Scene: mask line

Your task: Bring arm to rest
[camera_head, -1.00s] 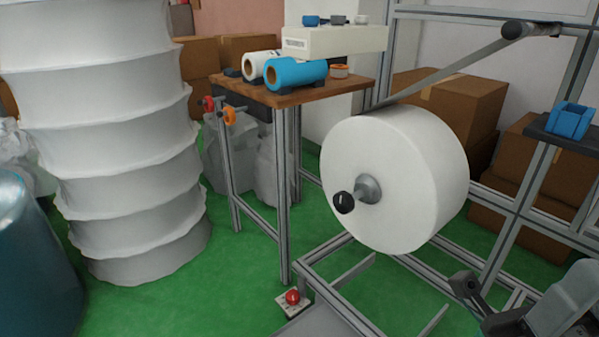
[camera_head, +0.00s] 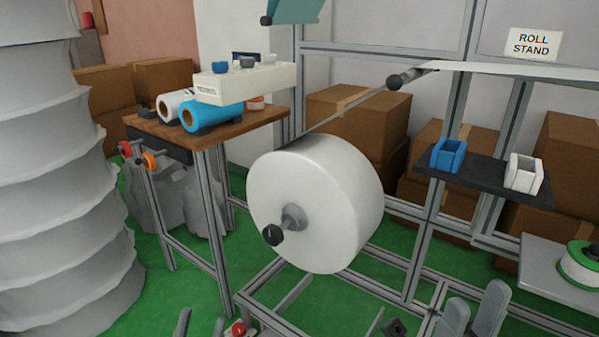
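My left gripper (camera_head: 201,324) shows only as two thin grey fingertips at the bottom edge, left of the red button. They stand apart with nothing seen between them. My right gripper (camera_head: 474,312) is at the bottom edge, right of centre, in front of the metal frame. Its two grey fingers point up with a gap between them, and I see nothing held. Both arms are mostly cut off below the picture. A large white roll (camera_head: 318,203) sits on a spindle with a black knob, with its web running up to a roller.
A wooden-topped table (camera_head: 232,129) at left bears blue and white rolls. Stacked white material (camera_head: 62,190) stands far left. A dark shelf (camera_head: 480,179) holds blue and white holders. A grey platform (camera_head: 545,272) with a green-and-white spool is at right. Green floor shows between.

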